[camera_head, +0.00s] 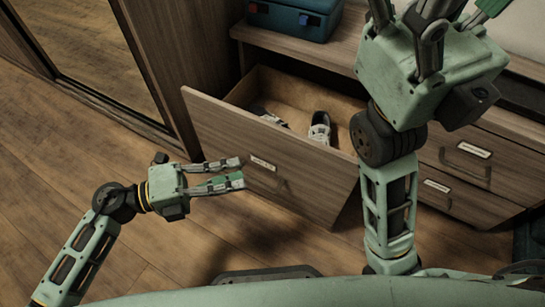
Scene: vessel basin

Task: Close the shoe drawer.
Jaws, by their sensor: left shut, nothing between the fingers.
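The shoe drawer (310,178) stands pulled out from the low wooden cabinet. A pale sneaker (320,130) and another shoe (266,114) lie inside it. The drawer front carries a small light label and a dark handle (283,184). My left gripper (241,171) is shut and empty, with its fingers pointing right, in front of the drawer front near the label. I cannot tell whether it touches the front. My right gripper (432,14) is raised over the cabinet on the right, its fingers cut off by the top edge. My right arm hides the drawer's right side.
A teal case (295,17) sits on the cabinet top. More closed drawers (465,160) are on the right. A tall wooden panel with a mirrored surface (85,50) stands at the left. The wooden floor (60,150) is bare at left.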

